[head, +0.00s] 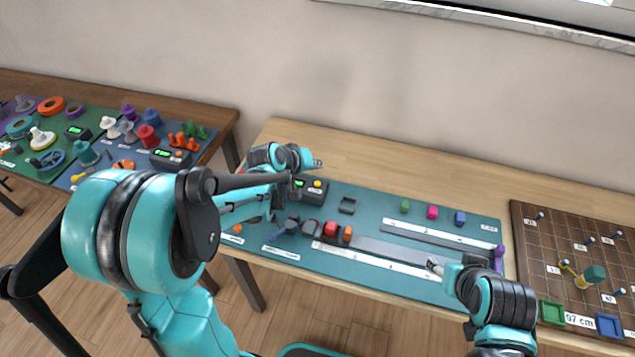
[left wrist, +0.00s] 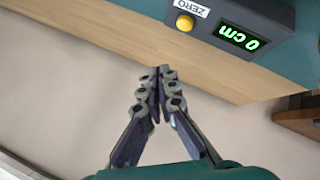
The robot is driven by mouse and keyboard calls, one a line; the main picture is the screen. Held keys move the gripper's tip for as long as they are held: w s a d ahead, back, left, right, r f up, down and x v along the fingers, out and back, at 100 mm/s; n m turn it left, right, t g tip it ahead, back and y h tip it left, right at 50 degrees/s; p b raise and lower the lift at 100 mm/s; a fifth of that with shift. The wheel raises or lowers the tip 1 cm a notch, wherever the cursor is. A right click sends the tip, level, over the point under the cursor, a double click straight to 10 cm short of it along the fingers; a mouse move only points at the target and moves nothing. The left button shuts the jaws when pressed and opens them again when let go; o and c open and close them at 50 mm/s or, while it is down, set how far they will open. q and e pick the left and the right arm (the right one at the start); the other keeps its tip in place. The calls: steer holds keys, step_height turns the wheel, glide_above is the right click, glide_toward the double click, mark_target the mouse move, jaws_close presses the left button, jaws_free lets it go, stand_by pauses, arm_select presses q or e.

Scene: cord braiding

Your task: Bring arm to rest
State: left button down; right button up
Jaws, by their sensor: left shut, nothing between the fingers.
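My left arm comes in from the left and reaches over the left end of the teal mat (head: 375,222). My left gripper (head: 317,163) is near the back left of the mat, by a display box with a yellow button (head: 318,184). In the left wrist view the left gripper (left wrist: 160,75) is shut and empty, its fingertips meeting over the table edge. The display box (left wrist: 235,25) there reads 0 cm. My right gripper (head: 433,265) is over the front right part of the mat; its fingers are too small to judge.
A red piece (head: 331,229) lies farther forward. A brown grid board (head: 545,250) is at the right. A second table (head: 215,112) with colored parts stands at the left.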

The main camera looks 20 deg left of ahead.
stand_by(0.4)
arm_select(q)
steer(key=s+r+m+y, duration=0.1)
steer(key=s+r+m, duration=0.1)
steer(key=s, duration=1)
steer(key=s+r+m+g+y, duration=0.1)
steer(key=s+r+m+y, duration=0.1)
steer(key=s, duration=1.1)
steer(key=shift+r+m, duration=0.5)
steer(key=shift+r, duration=0.15)
